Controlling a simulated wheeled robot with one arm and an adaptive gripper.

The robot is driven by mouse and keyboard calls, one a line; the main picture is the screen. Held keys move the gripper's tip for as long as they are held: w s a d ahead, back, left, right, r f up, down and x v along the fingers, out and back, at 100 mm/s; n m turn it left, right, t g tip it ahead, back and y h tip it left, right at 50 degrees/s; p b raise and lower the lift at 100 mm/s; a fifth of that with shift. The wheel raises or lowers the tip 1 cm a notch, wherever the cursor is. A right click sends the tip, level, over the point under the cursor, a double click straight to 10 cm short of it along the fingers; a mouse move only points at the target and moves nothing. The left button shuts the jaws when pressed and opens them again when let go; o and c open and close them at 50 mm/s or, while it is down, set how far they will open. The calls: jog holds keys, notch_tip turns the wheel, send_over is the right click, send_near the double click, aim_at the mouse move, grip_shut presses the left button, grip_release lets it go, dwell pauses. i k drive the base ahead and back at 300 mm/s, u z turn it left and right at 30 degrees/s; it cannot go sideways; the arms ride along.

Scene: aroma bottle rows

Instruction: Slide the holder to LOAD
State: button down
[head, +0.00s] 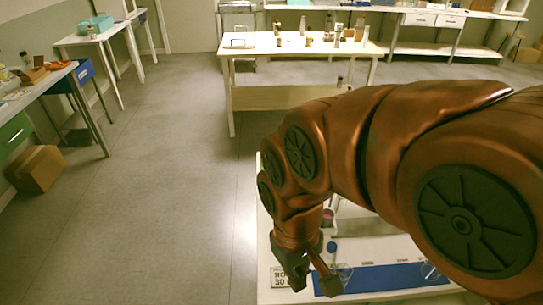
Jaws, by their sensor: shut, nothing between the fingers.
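My gripper (312,284) is low in the head view, pointing down over the front left of a white bench (264,225). Its fingers are shut and hold nothing. A blue strip (395,277) runs along the bench just to its right, with small labels above it too small to read. A clear round glass-like piece (344,270) is close beside the gripper, and another (430,270) is further right on the strip. I cannot tell which part is the holder, nor make out the LOAD mark. My arm hides much of the bench.
A small blue round thing (332,247) and a pinkish jar (328,214) are on the bench behind the gripper. A printed sign (279,277) lies left of it. A white table (270,45) with small bottles stands further back. Open floor is to the left.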

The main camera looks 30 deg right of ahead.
aim_at(331, 247)
jog(key=k, duration=1.3)
jog(key=u, duration=0.2)
jog(key=i, duration=0.7)
jog(key=u, duration=0.15)
